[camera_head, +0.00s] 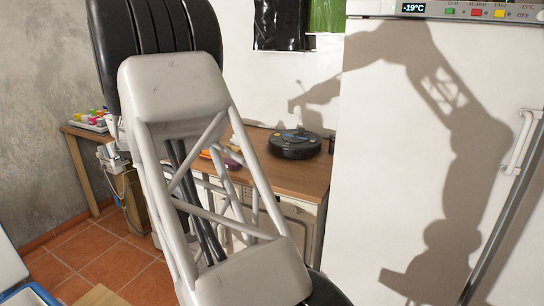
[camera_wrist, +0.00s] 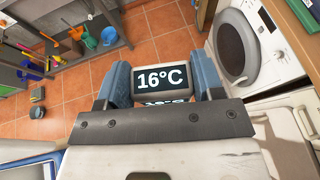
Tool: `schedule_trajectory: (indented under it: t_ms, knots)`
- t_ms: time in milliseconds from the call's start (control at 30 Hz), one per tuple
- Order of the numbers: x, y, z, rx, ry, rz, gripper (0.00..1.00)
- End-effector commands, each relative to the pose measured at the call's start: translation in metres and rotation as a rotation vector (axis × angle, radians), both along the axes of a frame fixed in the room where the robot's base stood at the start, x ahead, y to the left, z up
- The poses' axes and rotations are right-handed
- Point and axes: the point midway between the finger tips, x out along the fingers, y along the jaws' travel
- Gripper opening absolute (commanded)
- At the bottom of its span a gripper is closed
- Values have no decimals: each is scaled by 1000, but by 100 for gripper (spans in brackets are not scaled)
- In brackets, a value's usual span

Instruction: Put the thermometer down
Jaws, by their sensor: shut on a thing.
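The thermometer (camera_wrist: 162,75) is a small dark box with a white-edged display that reads 16°C, seen in the wrist view. My gripper (camera_wrist: 162,82) is shut on it, with one blue-grey finger on its left side and one on its right. Tiled floor shows beyond the thermometer. In the head view my arm fills the middle of the picture, and the gripper and thermometer are not in sight there.
A wooden table (camera_head: 302,178) bears a round black device (camera_head: 295,144). A white fridge (camera_head: 420,150) stands right of it, its display reading -19°C. The wrist view shows a washing machine (camera_wrist: 247,45) at right and a shelf (camera_wrist: 92,48) with tools at left.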

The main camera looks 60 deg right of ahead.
Motion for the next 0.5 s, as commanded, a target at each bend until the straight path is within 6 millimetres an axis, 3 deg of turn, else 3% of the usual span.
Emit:
schedule_trajectory:
  t_ms: [100,500]
  knots:
    - [-19,-36,-8,1,0,-37,37]
    - [-87,-143,-36,2,0,-150,37]
